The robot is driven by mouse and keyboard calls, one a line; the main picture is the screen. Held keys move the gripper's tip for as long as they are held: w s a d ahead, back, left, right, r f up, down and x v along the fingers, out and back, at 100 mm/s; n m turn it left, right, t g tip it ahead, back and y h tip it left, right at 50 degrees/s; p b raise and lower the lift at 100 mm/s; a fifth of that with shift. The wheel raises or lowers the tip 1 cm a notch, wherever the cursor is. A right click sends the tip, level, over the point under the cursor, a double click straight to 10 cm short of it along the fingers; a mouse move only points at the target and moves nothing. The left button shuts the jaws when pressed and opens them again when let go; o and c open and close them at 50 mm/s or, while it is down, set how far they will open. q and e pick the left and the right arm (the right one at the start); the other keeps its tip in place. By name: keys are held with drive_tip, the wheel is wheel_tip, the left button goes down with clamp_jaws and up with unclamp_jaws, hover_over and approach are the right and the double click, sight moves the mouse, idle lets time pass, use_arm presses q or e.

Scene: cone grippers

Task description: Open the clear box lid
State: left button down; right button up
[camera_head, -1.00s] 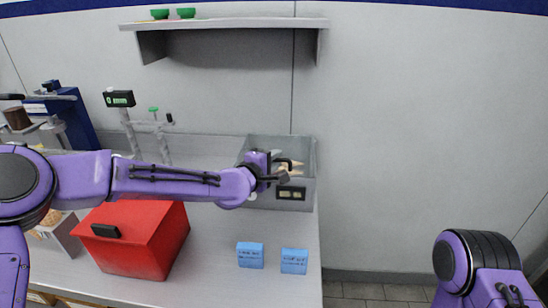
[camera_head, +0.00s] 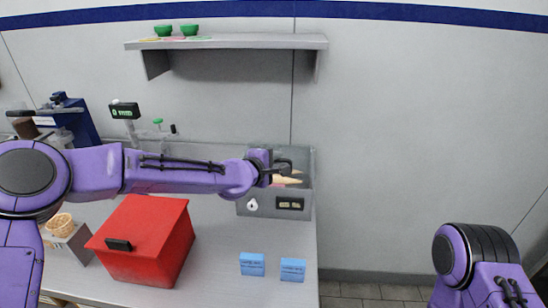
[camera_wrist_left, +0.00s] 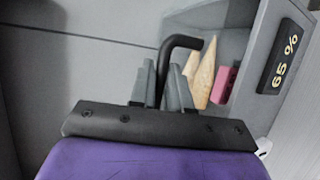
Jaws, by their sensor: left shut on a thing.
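The clear grey box (camera_head: 270,212) stands at the back right of the counter, with a small dark label on its front. In the left wrist view its wall (camera_wrist_left: 268,25) carries a "65 %" plate. My left gripper (camera_head: 284,168) is at the box's top. In the wrist view its grey fingers (camera_wrist_left: 163,82) are shut on a black bent handle (camera_wrist_left: 186,41). How far the lid stands open is hard to tell, since it is see-through and partly behind my arm. My right gripper is out of view; only part of that arm shows.
Pale cones (camera_head: 288,181) show at the box, with a pink item (camera_wrist_left: 225,84) beside them in the wrist view. A red box (camera_head: 145,240) and two blue blocks (camera_head: 252,264) stand in front. A shelf (camera_head: 230,42) hangs above. The floor at right is open.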

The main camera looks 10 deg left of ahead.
use_arm(q)
drive_tip(key=w+r+p, duration=0.5)
drive_tip(key=r, duration=0.3)
drive_tip(key=shift+w+r, duration=0.15)
drive_tip(key=shift+r, duration=0.2)
